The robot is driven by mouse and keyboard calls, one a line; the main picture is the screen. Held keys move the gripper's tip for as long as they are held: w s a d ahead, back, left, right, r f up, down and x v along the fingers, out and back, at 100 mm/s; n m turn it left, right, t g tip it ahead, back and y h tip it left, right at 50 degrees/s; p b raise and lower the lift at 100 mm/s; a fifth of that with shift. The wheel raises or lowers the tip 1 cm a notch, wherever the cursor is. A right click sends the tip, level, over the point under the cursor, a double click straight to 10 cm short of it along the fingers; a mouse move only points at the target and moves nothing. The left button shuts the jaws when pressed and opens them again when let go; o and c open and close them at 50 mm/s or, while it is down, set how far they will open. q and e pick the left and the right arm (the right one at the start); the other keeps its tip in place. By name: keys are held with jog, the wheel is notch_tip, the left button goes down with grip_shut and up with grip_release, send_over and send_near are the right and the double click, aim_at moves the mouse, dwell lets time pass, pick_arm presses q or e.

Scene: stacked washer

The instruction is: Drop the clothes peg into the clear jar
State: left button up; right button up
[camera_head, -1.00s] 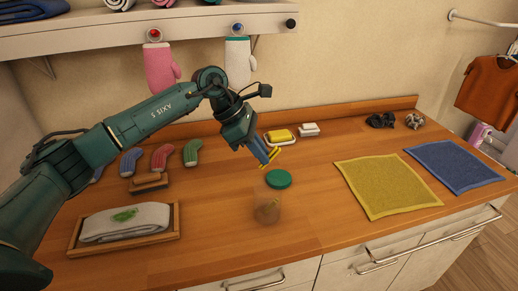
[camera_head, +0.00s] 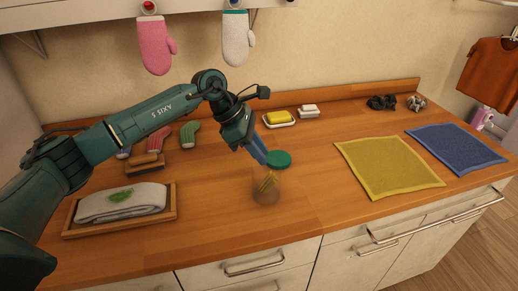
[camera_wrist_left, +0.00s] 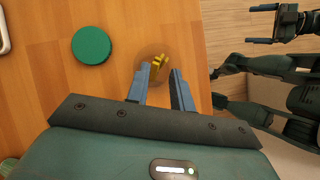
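The clear jar (camera_head: 268,198) stands upright near the counter's front edge; from above it shows as a round shape (camera_wrist_left: 143,52) in the left wrist view. The yellow clothes peg (camera_head: 266,183) shows tilted within the jar's walls, and in the left wrist view (camera_wrist_left: 159,63) it lies beyond my fingertips. My left gripper (camera_head: 262,160) is above the jar with its blue fingers apart; in the left wrist view the gap between them (camera_wrist_left: 161,70) is empty. My right gripper (camera_wrist_left: 249,25) shows at the upper right of the left wrist view, fingers apart, away from the jar.
A green round lid (camera_wrist_left: 91,45) lies on the counter behind the jar. A wooden tray (camera_head: 120,228) with a folded cloth stands left. A yellow soap on a dish (camera_head: 280,120) is behind. Yellow (camera_head: 388,167) and blue (camera_head: 455,157) cloths lie right.

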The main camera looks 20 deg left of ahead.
pick_arm(q)
jog(key=shift+o, duration=1.3)
jog(key=b+v, duration=0.2)
jog(key=v, duration=1.1)
